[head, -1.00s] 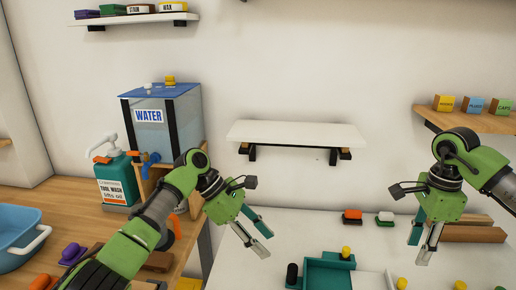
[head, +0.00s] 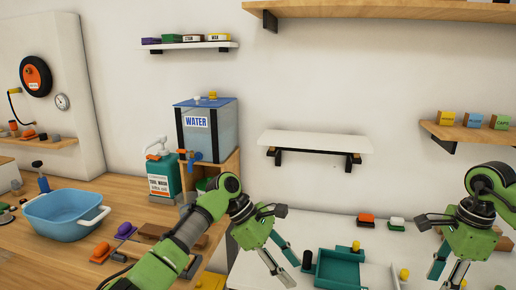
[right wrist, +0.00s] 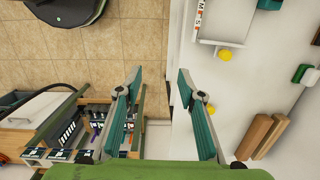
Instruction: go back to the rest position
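My left gripper (head: 290,269) is in the lower middle of the head view, at the front edge of the white table. Its two fingers are apart, with nothing visible between them. My right gripper (head: 442,279) is at the lower right of the head view, above the white table. In the right wrist view its teal-padded fingers (right wrist: 159,75) are spread wide and empty, pointing down past a table edge and the tiled floor.
A teal tray (head: 340,272) lies on the white table (head: 318,222). A white shelf (head: 315,143) is on the wall. Wooden blocks (right wrist: 262,137) show in the right wrist view.

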